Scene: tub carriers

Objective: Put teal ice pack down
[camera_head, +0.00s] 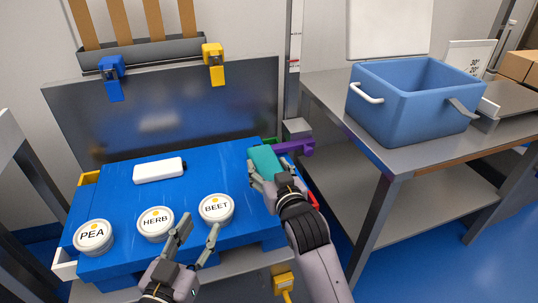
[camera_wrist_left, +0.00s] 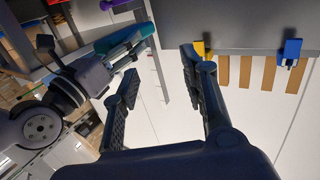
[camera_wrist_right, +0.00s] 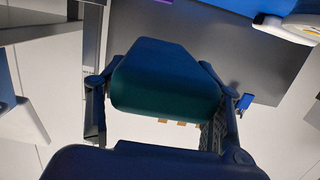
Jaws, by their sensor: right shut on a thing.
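The teal ice pack (camera_head: 265,161) is between the fingers of my right gripper (camera_head: 272,186), over the right end of the blue work surface in the head view. It fills the space between the fingers in the right wrist view (camera_wrist_right: 165,80), and that gripper is shut on it. Whether the pack touches the surface is hard to tell. My left gripper (camera_head: 196,243) is open and empty, near the front edge of the blue surface (camera_head: 115,190), just in front of the HERB and BEET tubs. Its spread fingers show in the left wrist view (camera_wrist_left: 160,90).
Tubs marked PEA (camera_head: 93,237), HERB (camera_head: 156,223) and BEET (camera_head: 216,209) stand along the front. A white pack-like block (camera_head: 159,170) lies behind them. A purple item (camera_head: 295,147) is at the right edge.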

